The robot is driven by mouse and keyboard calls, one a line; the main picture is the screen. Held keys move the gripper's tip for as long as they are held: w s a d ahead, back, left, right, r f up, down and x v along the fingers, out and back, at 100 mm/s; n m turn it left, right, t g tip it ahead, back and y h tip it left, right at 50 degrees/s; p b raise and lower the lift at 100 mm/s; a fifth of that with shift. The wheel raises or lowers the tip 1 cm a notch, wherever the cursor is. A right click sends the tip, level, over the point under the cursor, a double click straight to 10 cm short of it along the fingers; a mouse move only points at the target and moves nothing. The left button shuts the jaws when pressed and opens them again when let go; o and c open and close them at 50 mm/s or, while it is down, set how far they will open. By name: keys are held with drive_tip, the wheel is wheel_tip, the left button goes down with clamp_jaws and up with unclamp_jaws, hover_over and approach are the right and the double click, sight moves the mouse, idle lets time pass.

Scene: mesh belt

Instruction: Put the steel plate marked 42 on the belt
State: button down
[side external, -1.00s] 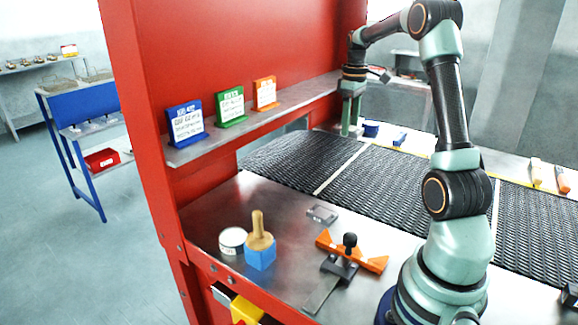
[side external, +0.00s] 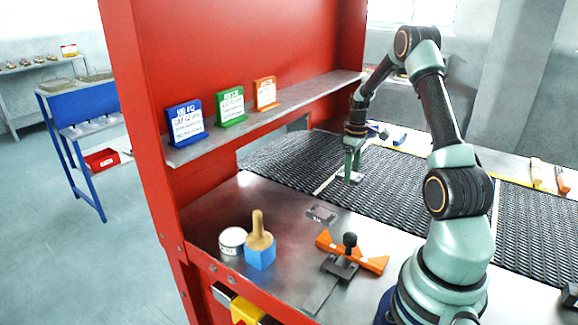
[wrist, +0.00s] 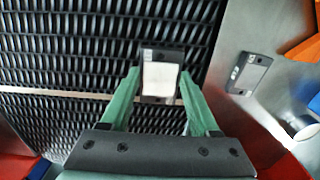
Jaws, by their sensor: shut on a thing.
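My gripper (side external: 353,168) is low over the black mesh belt (side external: 290,158). Its green fingers (wrist: 160,84) are shut on a small steel plate (wrist: 161,76), with one finger on each side. The plate's face is bright, its ends are dark, and its marking is too small to read. In the side view the held plate (side external: 350,177) is at or just above the belt, near a pale cross strip; I cannot tell whether it touches. A second steel plate (side external: 321,214) lies on the metal table, and it also shows in the wrist view (wrist: 250,73); its marking is unreadable.
An orange fixture (side external: 352,255) with a black knob, a blue block with a wooden handle (side external: 260,248) and a round white tin (side external: 232,240) stand on the table. A shelf (side external: 270,122) with three sign cards runs along the red panel left of the belt.

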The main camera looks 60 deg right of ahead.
sight(349, 192)
drive_tip(key=shift+f, duration=2.2)
drive_tip(key=shift+c, duration=0.6)
unclamp_jaws()
drive_tip(key=shift+f, duration=0.15)
